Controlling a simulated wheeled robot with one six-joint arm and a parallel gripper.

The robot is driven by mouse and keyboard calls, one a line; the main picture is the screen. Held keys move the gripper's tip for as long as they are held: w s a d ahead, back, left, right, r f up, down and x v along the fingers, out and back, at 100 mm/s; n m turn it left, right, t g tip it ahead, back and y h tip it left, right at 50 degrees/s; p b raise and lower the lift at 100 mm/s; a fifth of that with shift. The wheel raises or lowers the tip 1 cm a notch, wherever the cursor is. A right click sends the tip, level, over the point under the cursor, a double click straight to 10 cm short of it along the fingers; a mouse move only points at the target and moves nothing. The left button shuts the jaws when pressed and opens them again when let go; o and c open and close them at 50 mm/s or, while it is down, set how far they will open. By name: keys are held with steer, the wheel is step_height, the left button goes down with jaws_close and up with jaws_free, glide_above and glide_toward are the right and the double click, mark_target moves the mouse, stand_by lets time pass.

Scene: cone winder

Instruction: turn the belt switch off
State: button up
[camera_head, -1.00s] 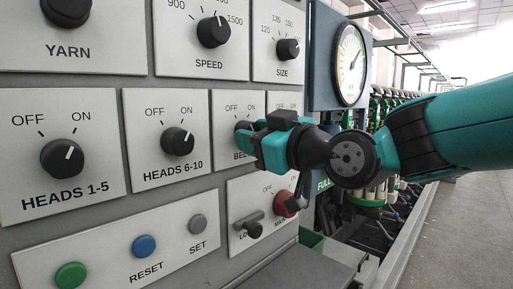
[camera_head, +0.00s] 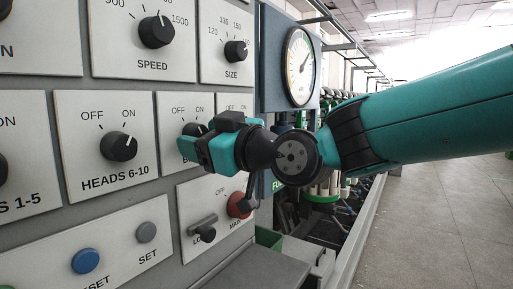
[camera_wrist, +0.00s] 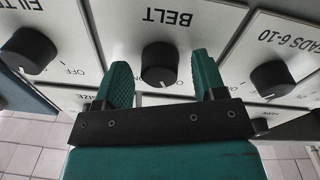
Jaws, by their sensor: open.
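The belt switch is a black round knob (camera_wrist: 160,62) on a pale plate marked BELT, seen upside down in the wrist view. In the head view the knob (camera_head: 195,130) is partly hidden behind my gripper (camera_head: 203,152), with OFF and ON printed above it. My gripper (camera_wrist: 163,72) is open, with one teal finger on each side of the knob. I cannot tell whether either finger touches it. I cannot make out for certain which way the knob's pointer faces.
The HEADS 6-10 knob (camera_head: 118,146) is left of the belt plate. The SIZE knob (camera_head: 236,51) is above. A red switch (camera_head: 239,205) and a grey lever (camera_head: 204,228) sit close below. A gauge (camera_head: 299,66) stands to the right. The floor (camera_head: 430,220) at right is clear.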

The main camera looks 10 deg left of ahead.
steer(key=b+v, duration=0.5)
steer(key=v, duration=1.2)
steer(key=shift+d, duration=0.15)
steer(key=shift+s, duration=0.1)
